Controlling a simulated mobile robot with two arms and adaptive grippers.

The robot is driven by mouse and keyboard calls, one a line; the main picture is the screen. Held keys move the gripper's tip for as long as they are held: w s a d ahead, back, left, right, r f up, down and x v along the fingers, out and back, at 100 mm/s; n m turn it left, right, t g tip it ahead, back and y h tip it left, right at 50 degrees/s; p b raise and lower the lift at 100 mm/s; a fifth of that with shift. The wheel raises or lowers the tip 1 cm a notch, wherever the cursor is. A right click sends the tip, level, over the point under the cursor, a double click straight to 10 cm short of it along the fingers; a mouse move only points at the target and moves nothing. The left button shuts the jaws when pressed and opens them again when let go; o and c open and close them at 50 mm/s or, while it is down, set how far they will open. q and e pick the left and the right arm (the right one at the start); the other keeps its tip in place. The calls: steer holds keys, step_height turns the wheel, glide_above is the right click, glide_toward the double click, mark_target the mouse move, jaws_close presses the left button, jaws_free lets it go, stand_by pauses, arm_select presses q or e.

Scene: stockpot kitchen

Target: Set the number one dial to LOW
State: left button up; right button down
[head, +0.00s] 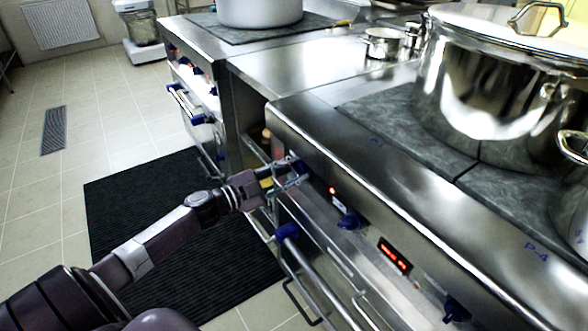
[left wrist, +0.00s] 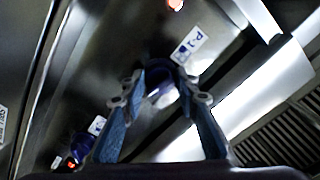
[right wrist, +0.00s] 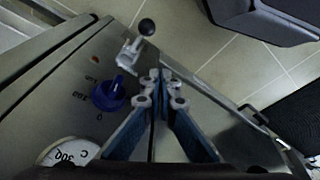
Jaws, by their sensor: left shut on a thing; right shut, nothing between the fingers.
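The number one dial (head: 301,167), a blue knob, is at the left end of the front panel in the head view, mostly hidden by my left gripper (head: 292,173). In the left wrist view, my left gripper (left wrist: 160,80) is shut on this dial (left wrist: 159,93), near a white label with a P marking (left wrist: 188,45). The knob's exact setting cannot be read. My right gripper (right wrist: 160,90) is shut and empty in the right wrist view. It is not visible in the head view.
Another blue knob (head: 348,220) and a red display (head: 394,256) are farther along the panel. A large steel pot (head: 490,95) stands on the cooktop. Below is an oven handle (head: 318,281). The right wrist view shows a separate blue knob (right wrist: 108,93) and a round gauge (right wrist: 72,152).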

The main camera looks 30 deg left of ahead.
arm_select(q)
steer(key=shift+m, duration=0.7)
arm_select(e)
steer(key=shift+s+f, duration=0.1)
steer(key=shift+f, duration=0.2)
arm_select(q)
steer(key=o, duration=1.2)
steer(key=shift+c, duration=0.2)
steer(key=v, duration=1.2)
steer(key=shift+d, duration=0.1)
